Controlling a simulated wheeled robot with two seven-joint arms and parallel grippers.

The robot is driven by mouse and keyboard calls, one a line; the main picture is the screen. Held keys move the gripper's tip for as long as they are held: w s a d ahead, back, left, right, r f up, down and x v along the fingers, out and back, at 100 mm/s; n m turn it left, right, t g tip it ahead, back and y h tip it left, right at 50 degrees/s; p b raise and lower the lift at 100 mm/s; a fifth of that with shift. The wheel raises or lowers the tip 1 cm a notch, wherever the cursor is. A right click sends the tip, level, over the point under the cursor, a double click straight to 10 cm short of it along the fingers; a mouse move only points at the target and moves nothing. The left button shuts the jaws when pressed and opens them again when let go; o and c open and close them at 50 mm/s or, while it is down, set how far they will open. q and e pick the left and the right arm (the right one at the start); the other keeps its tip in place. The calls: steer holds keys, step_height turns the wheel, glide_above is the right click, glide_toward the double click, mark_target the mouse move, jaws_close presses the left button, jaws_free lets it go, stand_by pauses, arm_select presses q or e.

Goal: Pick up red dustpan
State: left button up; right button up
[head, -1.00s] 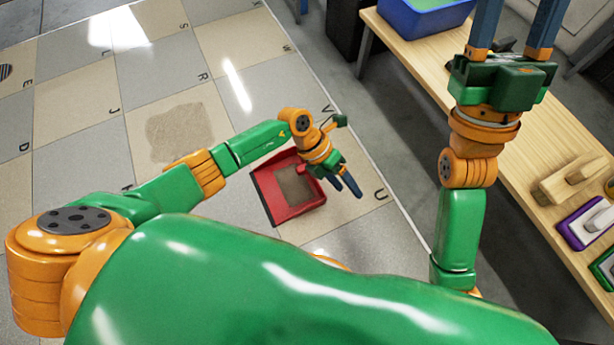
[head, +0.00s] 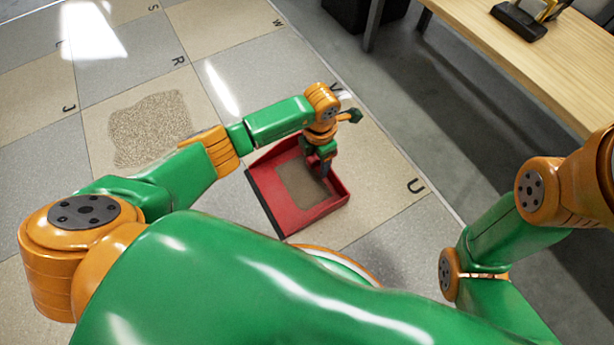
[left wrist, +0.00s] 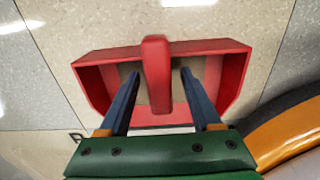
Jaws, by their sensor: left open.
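The red dustpan (head: 268,193) lies on the tiled floor in the head view, with sandy material (head: 300,186) inside it. It also fills the middle of the left wrist view, where its red handle (left wrist: 156,72) points between the fingers. My left gripper (head: 325,172) is above the dustpan's far right part, pointing down. In the left wrist view the left gripper (left wrist: 158,74) is open, with one finger on each side of the handle and gaps showing. My right arm is at the right in the head view, but its gripper is out of the picture.
A patch of sandy debris (head: 150,128) lies on the tiles left of the dustpan. A wooden table (head: 520,70) stands at the upper right, with a black and yellow tool (head: 525,18) on it.

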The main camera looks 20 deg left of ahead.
arm_select(q)
jaws_close()
stand_by(1.3)
